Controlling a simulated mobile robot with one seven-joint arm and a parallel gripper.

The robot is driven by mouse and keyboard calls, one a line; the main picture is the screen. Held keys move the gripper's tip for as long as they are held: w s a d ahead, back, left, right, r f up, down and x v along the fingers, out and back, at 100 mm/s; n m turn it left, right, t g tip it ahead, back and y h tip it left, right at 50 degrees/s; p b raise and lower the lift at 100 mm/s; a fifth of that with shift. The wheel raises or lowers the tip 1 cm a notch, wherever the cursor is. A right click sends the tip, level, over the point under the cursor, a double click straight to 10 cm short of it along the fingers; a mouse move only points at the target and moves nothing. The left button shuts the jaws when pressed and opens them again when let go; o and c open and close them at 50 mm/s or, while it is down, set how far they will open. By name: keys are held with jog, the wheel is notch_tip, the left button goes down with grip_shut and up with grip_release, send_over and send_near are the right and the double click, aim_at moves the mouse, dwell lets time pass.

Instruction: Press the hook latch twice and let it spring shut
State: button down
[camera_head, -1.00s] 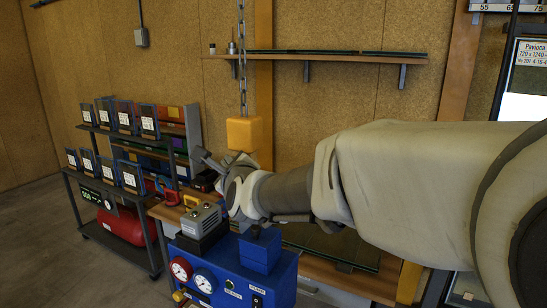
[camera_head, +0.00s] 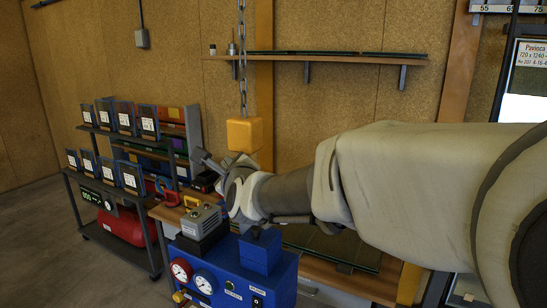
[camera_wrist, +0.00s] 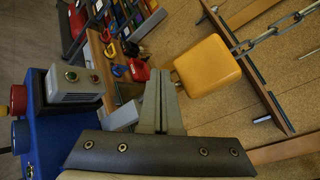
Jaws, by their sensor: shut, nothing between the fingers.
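A yellow hoist block (camera_head: 244,134) hangs on a chain in front of the wooden post. In the wrist view the block (camera_wrist: 207,65) is just right of my fingertips. The hook and its latch below the block cannot be made out clearly; my gripper and wrist cover that area in the head view. My gripper (camera_wrist: 160,74) is shut and empty, its fingertips near the block's lower end. I cannot tell whether they touch the latch. In the head view my gripper (camera_head: 206,160) is small, left of and below the block.
A blue unit (camera_head: 235,282) with gauges and switches stands below my wrist. A rack (camera_head: 120,180) with labelled frames is at the left. A wall shelf (camera_head: 330,58) is behind the chain (camera_head: 243,70). A bench with red and yellow tools (camera_wrist: 125,65) lies beyond my fingers.

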jog(key=shift+w+d+f+b, duration=0.15)
jog(key=shift+w+b, duration=0.1)
jog(key=shift+b, duration=0.45)
jog(key=shift+w+d+b, duration=0.2)
jog(key=shift+w+b, duration=0.3)
jog(key=shift+b, duration=0.25)
dwell(1.3)
jog(key=shift+s+r, duration=0.1)
jog(key=shift+r, duration=0.1)
jog(key=shift+s+a, duration=0.3)
jog(key=shift+s, duration=0.15)
jog(key=s, duration=0.1)
jog(key=s+a+p, duration=0.1)
jog(key=s, duration=0.1)
jog(key=s+a+p, duration=0.1)
jog(key=shift+s+r, duration=0.2)
jog(key=shift+s, duration=0.15)
dwell(2.5)
